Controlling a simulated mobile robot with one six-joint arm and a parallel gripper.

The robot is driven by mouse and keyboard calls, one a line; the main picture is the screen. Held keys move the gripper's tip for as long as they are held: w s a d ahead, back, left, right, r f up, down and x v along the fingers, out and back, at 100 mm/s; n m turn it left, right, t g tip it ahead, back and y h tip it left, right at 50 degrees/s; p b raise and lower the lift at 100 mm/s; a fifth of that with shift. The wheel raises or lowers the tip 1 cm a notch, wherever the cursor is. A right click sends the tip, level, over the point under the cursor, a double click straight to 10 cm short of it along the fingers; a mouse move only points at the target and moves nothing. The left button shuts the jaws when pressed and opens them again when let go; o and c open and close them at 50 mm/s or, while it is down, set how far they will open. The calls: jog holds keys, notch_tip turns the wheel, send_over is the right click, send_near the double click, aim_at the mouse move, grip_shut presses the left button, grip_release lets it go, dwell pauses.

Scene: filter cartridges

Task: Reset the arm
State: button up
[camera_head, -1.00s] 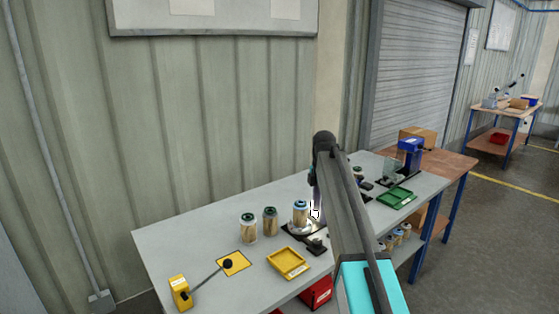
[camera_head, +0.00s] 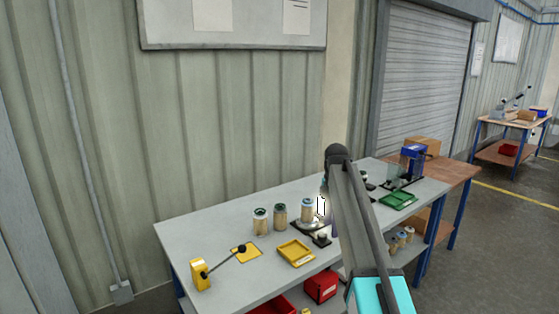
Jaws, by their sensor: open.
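My arm (camera_head: 360,215) reaches up from the lower right and bends at a dark elbow joint over the back of the grey workbench (camera_head: 205,235). My gripper (camera_head: 321,206) shows small and pale beside the arm, just right of a filter cartridge (camera_head: 307,210) on a dark fixture (camera_head: 308,228). The gripper is open and holds nothing that I can see; whether it touches the cartridge I cannot tell. Two more cartridges, one on the left (camera_head: 260,222) and one in the middle (camera_head: 280,217), stand upright on the bench. The forearm hides part of the bench.
A yellow tray (camera_head: 296,253) and a yellow box with a lever (camera_head: 200,274) are at the front left. Red bins (camera_head: 321,286) sit below the bench.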

jog(key=s+f+m+g, duration=0.1)
jog(key=s+f+g, duration=0.1)
jog(key=s+f, duration=0.8)
jog(key=s+f+g, duration=0.1)
jog(key=s+f, duration=0.3)
jog(key=f, duration=1.2)
jog(key=s+f+m+g, duration=0.1)
jog(key=s+f+g, duration=0.1)
jog(key=s+f, duration=0.85)
jog(key=s+f+m, duration=0.6)
jog(key=s, duration=0.4)
jog(key=s+f+m, duration=0.6)
jog(key=s, duration=0.5)
jog(key=s+f+m, duration=0.6)
jog(key=s, duration=0.4)
jog(key=shift+s+a+f+g, duration=0.2)
jog(key=shift+a+f+g, duration=0.1)
jog(key=shift+f, duration=0.1)
